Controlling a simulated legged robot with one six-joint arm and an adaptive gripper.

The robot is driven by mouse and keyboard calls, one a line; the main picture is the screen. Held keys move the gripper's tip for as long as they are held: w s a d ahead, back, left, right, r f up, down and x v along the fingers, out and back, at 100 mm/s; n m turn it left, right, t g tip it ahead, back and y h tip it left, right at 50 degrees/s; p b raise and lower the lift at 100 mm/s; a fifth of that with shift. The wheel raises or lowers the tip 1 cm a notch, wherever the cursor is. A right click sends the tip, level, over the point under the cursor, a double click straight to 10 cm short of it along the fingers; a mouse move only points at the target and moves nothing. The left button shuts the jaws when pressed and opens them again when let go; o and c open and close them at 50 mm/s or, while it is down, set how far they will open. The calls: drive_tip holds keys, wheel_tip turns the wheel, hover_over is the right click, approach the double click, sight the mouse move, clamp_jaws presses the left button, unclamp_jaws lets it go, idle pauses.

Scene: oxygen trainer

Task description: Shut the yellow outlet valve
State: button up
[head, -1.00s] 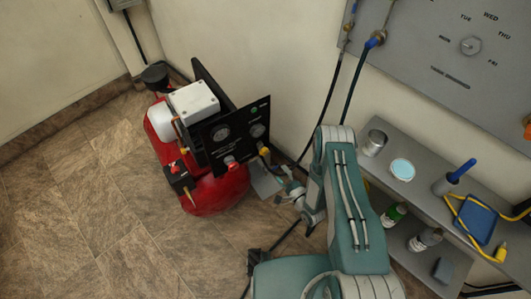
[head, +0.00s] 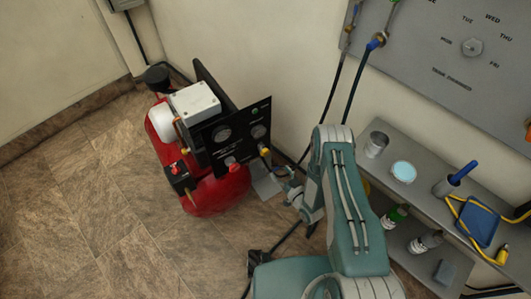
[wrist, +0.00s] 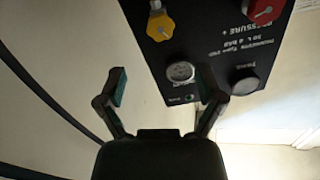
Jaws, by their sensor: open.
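The yellow outlet valve (head: 265,151) is a small knob on the right side of the black panel of the red compressor (head: 218,193). In the wrist view the yellow valve (wrist: 160,26) is at the top, beyond my fingertips and a little left of the middle. My gripper (wrist: 163,84) is open and empty, its two fingers apart below the valve in that view, not touching it. In the head view my gripper (head: 279,172) is just to the lower right of the valve, small and hard to make out.
A red knob (wrist: 262,9) and a round gauge (wrist: 181,72) are also on the panel. A dark hose (head: 333,92) hangs along the wall behind. A grey shelf (head: 422,180) with a can, bottles and a blue item stands to the right. The floor at left is clear.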

sight(266, 154)
drive_tip(key=x, duration=1)
drive_tip(key=shift+w+a, duration=0.2)
drive_tip(key=shift+c, duration=0.4)
drive_tip(key=c, duration=1.1)
